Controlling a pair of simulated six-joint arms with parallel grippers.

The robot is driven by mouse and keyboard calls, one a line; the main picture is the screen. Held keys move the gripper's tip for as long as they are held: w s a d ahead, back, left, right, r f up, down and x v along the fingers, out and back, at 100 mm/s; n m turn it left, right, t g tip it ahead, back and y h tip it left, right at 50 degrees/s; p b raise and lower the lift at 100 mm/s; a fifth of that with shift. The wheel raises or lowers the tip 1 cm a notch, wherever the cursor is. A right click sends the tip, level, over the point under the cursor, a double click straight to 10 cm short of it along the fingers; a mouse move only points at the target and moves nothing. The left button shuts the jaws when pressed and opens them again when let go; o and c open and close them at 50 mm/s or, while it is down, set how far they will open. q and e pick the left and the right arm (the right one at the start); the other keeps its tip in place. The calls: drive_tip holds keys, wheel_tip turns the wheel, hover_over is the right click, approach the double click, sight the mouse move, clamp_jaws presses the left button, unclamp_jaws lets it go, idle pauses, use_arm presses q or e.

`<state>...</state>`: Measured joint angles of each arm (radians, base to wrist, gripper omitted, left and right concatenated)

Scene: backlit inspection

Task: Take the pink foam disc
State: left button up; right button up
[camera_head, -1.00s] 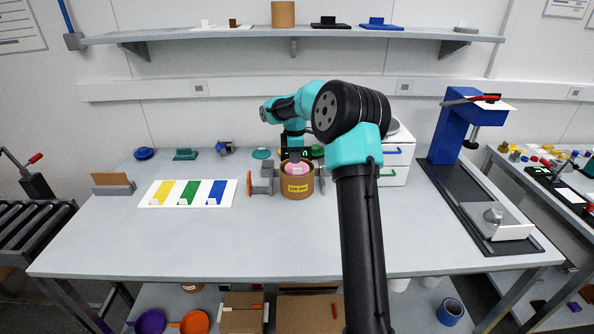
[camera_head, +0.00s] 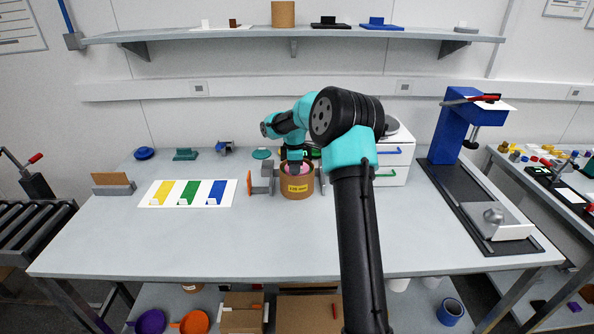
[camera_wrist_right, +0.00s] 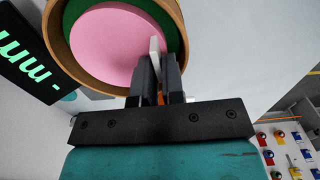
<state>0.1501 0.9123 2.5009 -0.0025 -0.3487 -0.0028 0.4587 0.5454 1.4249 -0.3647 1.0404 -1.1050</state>
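The pink foam disc (camera_wrist_right: 100,42) lies inside a round brown container (camera_head: 296,190), with a green surface beside it in the right wrist view. Only a small pink part of it (camera_head: 304,167) shows in the head view. A thin white tab (camera_wrist_right: 155,48) stands up near the disc's edge. My right gripper (camera_wrist_right: 159,62) has its fingers close together, at the tab, reaching into the container's mouth; it also shows in the head view (camera_head: 294,166). I cannot tell whether the fingers press on the tab. My left gripper is out of view.
A grey fixture with an orange disc (camera_head: 250,183) stands left of the container. A white drawer unit (camera_head: 396,162) stands behind on the right. A white sheet with coloured stripes (camera_head: 187,201) lies on the left. The front of the table is clear.

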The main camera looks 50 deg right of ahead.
clamp_jaws()
drive_tip(key=shift+r, duration=0.15)
drive_tip(key=shift+r, duration=1.75)
drive_tip(key=s+a+r, duration=0.1)
drive_tip(key=s+a, duration=0.9)
drive_tip(key=a, duration=0.2)
drive_tip(key=shift+s, duration=0.35)
